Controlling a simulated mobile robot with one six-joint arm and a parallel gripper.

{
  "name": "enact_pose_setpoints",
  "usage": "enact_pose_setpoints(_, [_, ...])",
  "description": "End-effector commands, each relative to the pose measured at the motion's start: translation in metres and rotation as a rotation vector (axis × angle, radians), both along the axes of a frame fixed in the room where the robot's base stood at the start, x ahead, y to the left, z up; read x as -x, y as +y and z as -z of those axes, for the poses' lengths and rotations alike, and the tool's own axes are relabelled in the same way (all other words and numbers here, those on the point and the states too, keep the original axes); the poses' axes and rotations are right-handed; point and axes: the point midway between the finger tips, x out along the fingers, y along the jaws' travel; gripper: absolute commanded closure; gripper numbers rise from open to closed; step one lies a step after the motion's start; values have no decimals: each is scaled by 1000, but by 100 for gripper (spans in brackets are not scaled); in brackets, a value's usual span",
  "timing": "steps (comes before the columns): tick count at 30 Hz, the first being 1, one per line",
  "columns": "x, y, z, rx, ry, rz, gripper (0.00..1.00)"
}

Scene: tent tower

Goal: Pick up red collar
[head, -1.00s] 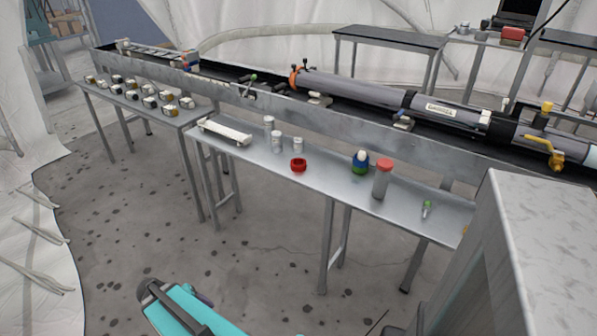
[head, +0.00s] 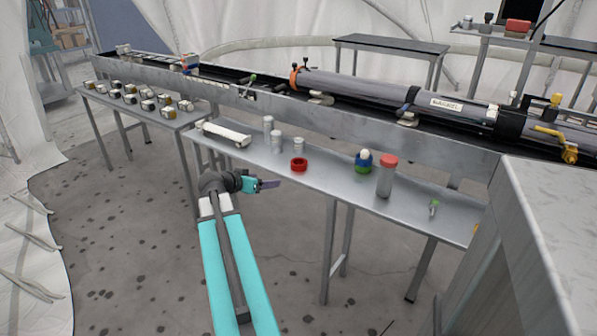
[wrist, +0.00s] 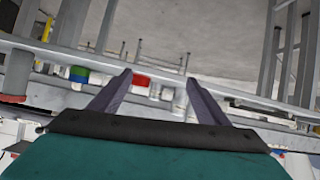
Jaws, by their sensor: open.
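The red collar (head: 299,165) is a short red ring lying on the grey metal table (head: 330,183), near its front edge, in the head view. It also shows in the wrist view (wrist: 141,82), as a red band between my two fingers. My gripper (head: 268,184) is in front of the table in the head view, a little left of the collar and apart from it. In the wrist view my gripper (wrist: 158,80) is open and empty, its two dark fingers spread.
Several grey cylinders (head: 268,133) stand behind and left of the collar. A large grey block (head: 545,250) stands front right.

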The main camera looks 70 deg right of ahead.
Motion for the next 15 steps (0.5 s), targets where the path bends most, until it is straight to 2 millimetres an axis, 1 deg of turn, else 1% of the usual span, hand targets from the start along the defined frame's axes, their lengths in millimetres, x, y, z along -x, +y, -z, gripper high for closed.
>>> enact_pose_setpoints(1, [12, -12, -12, 34, -19, 28, 30])
enact_pose_setpoints(3, [24, -23, -28, 73, -39, 56, 30])
enact_pose_setpoints(6, [36, -32, -42, 109, -57, 82, 30])
enact_pose_setpoints(9, [41, -36, -49, 124, -64, 92, 30])
enact_pose_setpoints(15, [42, -36, -50, 126, -66, 94, 30])
